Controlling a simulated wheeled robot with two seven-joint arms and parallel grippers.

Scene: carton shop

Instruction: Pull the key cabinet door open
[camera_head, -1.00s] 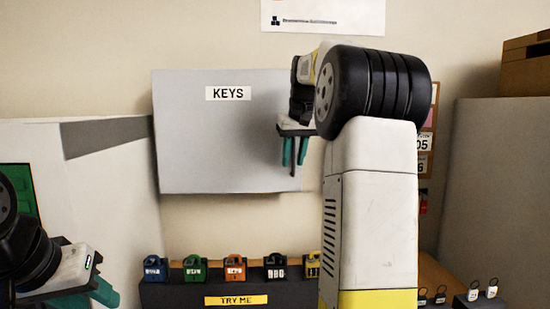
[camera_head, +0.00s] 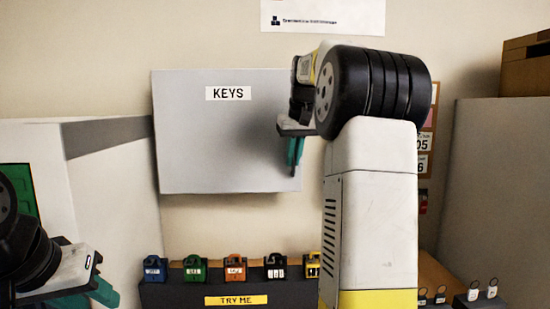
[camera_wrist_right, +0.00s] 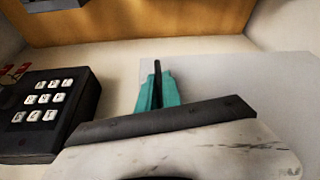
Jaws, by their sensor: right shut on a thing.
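The key cabinet (camera_head: 215,140) is a grey box on the wall with a "KEYS" label, and its door looks closed. My right gripper (camera_head: 295,152) is at the right edge of the door. Its teal fingers are shut on the dark, thin door handle (camera_wrist_right: 157,70), seen between them in the right wrist view. The pale cabinet front (camera_wrist_right: 240,90) lies beside the fingers there. My left gripper (camera_head: 102,291) is at the lower left, away from the cabinet; its finger gap cannot be made out.
Several coloured padlocks (camera_head: 235,269) stand on a dark stand with a "TRY ME" label (camera_head: 236,300) below the cabinet. A dark keypad box (camera_wrist_right: 45,110) shows in the right wrist view. A grey cabinet (camera_head: 495,190) stands at the right.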

